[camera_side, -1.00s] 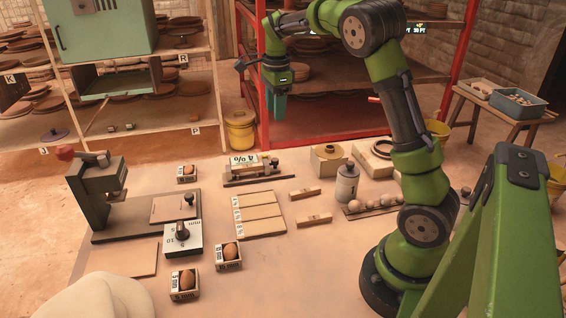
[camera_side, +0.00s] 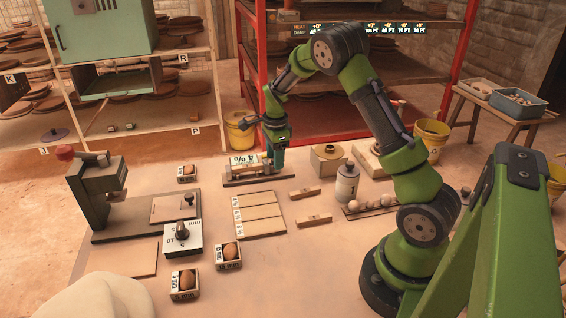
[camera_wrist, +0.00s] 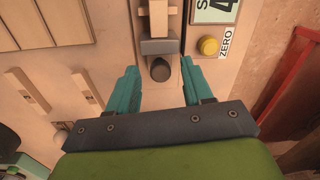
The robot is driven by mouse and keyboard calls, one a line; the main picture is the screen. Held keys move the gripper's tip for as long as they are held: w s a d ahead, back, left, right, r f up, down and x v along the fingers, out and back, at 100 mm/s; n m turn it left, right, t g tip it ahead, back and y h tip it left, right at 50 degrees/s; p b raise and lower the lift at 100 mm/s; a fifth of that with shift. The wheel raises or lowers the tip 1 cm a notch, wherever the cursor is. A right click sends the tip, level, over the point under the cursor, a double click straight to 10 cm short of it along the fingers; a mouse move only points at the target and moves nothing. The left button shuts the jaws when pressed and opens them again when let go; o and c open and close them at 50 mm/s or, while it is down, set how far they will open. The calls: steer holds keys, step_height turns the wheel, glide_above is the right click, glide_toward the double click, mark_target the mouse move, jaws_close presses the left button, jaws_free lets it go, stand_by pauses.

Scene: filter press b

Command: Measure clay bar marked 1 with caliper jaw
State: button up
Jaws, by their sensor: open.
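The caliper (camera_side: 240,182) is a low device with a lit display at the back of the table. In the wrist view its grey jaw block (camera_wrist: 158,47) carries a dark knob (camera_wrist: 160,71). My gripper (camera_side: 279,162) is open at the caliper's right end. In the wrist view its teal fingers (camera_wrist: 161,90) stand on either side of the knob, apart from it. Two tan bars with small raised blocks, one nearer the caliper (camera_side: 305,193) and one nearer the front (camera_side: 313,219), lie on the table. I cannot read a mark 1 on either.
A yellow button (camera_wrist: 209,46) labelled ZERO is on the caliper, right of the jaw. A board with labelled strips (camera_side: 260,222) lies in front of the caliper. The front middle of the table is clear.

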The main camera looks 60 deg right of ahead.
steer(key=shift+f, duration=0.15)
steer(key=shift+c, duration=0.4)
jaws_close()
steer(key=shift+s+d, duration=0.75)
steer(key=shift+o, duration=0.4)
jaws_free()
